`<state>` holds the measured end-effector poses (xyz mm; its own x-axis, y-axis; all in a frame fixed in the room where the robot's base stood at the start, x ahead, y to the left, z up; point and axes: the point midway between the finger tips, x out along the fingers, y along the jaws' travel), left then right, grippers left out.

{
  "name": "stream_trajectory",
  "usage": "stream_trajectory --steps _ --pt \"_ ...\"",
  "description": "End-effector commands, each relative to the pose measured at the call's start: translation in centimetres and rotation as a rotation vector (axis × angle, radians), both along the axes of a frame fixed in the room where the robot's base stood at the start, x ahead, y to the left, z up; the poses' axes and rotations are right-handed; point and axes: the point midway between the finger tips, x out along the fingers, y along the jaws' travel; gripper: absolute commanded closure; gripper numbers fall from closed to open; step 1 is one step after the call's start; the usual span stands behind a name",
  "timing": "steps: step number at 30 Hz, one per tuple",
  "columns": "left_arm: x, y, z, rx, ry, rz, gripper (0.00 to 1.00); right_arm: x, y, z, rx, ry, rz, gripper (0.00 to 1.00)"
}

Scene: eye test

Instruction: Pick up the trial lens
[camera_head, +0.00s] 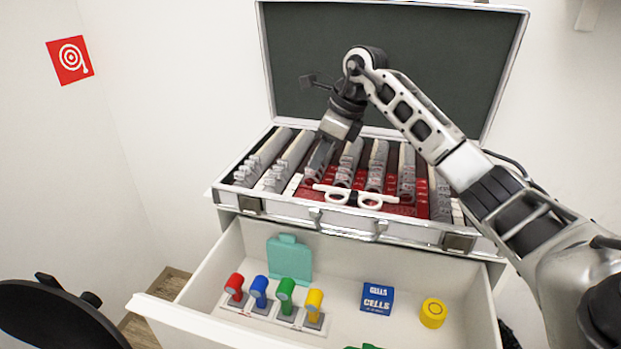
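The open silver case (280,207) holds several slanted rows of small grey-rimmed trial lenses (376,165) set in slots, with red lining between some rows. Which single lens is meant cannot be told. A white trial frame (355,195) with two round rings lies at the front middle of the case. My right arm reaches in from the right, over the case. Its gripper (320,158) points down at the lens rows left of the middle, behind the trial frame. Its fingertips blend with the dark row, so their gap and any contact are unclear. My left gripper is out of view.
The case's dark-lined lid (400,60) stands open behind my arm. Below, an open white drawer (200,330) holds a teal item (289,259), red, blue, green and yellow-topped pieces, a blue box (377,298) and a yellow cylinder (433,313).

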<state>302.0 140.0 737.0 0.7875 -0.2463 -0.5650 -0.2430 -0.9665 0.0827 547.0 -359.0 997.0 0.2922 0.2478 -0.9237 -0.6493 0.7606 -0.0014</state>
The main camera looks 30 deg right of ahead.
Motion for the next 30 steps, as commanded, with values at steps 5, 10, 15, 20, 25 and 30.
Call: stream_trajectory --steps 5,10,15,20,25,30 --pt "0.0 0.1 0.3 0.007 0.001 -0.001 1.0 0.9 0.8 -2.6 0.003 0.003 0.001 0.81" --pt "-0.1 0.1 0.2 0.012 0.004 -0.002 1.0 1.2 1.0 -3.7 0.001 0.002 0.0 0.81" --pt "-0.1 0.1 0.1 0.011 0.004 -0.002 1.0 1.2 1.0 -3.7 0.001 0.001 0.0 0.81" --pt "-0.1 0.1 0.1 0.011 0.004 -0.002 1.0 1.2 1.0 -3.7 0.001 0.001 0.0 1.0" --pt "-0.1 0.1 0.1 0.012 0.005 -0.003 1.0 1.2 1.0 -3.6 0.001 0.001 0.0 1.0" --pt "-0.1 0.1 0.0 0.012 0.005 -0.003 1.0 1.2 1.0 -3.4 0.0 0.0 0.0 1.0"
